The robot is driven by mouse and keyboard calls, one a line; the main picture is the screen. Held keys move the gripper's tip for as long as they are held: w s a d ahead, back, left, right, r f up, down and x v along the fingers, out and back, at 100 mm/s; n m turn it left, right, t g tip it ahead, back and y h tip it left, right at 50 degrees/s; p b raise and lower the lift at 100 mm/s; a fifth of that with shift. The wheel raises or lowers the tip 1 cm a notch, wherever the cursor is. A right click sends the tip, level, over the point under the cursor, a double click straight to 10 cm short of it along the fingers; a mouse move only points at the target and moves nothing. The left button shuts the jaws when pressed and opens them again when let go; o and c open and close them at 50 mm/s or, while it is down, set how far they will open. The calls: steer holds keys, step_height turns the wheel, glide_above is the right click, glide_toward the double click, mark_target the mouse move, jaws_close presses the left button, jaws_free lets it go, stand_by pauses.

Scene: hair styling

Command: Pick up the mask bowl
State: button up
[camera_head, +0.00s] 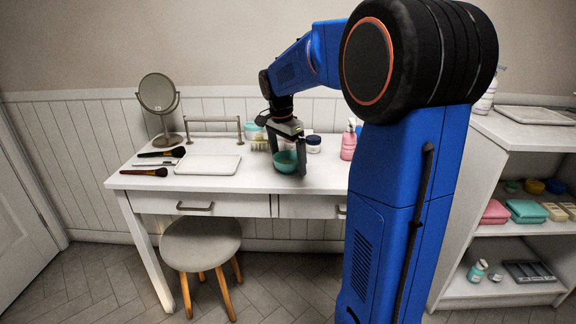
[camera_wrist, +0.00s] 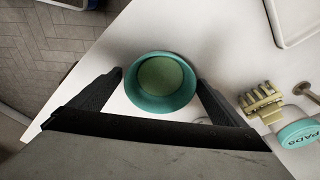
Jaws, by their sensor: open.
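The mask bowl (camera_head: 285,163) is a small teal bowl standing upright on the white table (camera_head: 260,183), near its front edge. In the wrist view the teal bowl (camera_wrist: 160,82) shows from above, with a paler green inside. My gripper (camera_head: 288,165) is over the bowl from above, and it also shows in the wrist view (camera_wrist: 158,80). Its two dark fingers are open, one on the left and one on the right of the bowl. Whether either finger touches the bowl's wall, I cannot tell.
A yellowish claw clip (camera_wrist: 262,102) and a teal pads container (camera_wrist: 298,134) lie close to the right finger. A pink pump bottle (camera_head: 349,143) and a jar (camera_head: 314,144) stand right of the bowl. A white tray (camera_head: 208,165) lies left. A stool (camera_head: 201,243) stands in front.

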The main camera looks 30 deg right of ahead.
steer(key=c, duration=1.2)
steer(key=shift+r, duration=0.15)
